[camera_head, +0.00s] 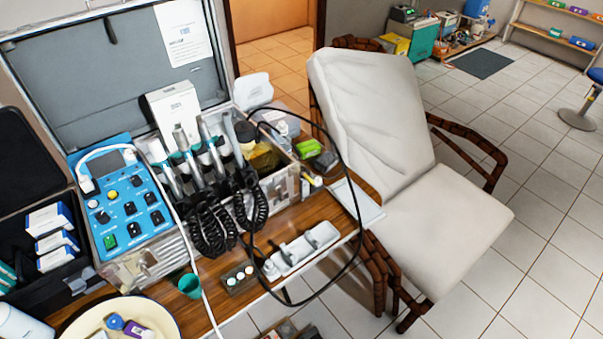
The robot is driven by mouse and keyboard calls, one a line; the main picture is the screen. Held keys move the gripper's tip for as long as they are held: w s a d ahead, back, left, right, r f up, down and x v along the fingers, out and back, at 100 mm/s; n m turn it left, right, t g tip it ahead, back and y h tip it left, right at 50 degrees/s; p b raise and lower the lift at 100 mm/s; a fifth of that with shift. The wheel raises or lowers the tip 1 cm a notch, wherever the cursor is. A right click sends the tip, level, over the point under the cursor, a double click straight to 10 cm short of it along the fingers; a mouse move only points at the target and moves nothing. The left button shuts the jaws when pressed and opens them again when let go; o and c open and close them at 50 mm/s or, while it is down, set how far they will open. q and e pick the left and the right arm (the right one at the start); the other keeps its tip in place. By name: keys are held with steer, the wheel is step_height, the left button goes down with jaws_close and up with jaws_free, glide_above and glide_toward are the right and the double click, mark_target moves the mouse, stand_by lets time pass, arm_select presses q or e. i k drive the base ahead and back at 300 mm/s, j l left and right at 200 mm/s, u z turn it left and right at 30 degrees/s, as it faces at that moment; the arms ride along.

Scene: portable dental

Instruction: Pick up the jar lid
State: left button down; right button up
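A dark round cap (246,131), which looks like the jar lid, shows at the right end of the open case. It sits just above a yellow-brown jar (263,158). I cannot tell whether the cap rests on this jar or on something behind it. Neither of my grippers shows in the head view.
Handpieces with coiled black cords (225,210) stand left of the jar beside a blue control panel (125,205). A thin black cable loops over the wooden table (325,215). A white instrument tray (302,250) lies in front. A white reclining chair (430,210) stands right.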

mark_target(303, 168)
steer(key=i+l, duration=0.1)
steer(key=l, duration=0.55)
steer(key=i+l, duration=0.1)
steer(key=l, duration=0.55)
steer(key=i+l, duration=0.1)
steer(key=l, duration=0.6)
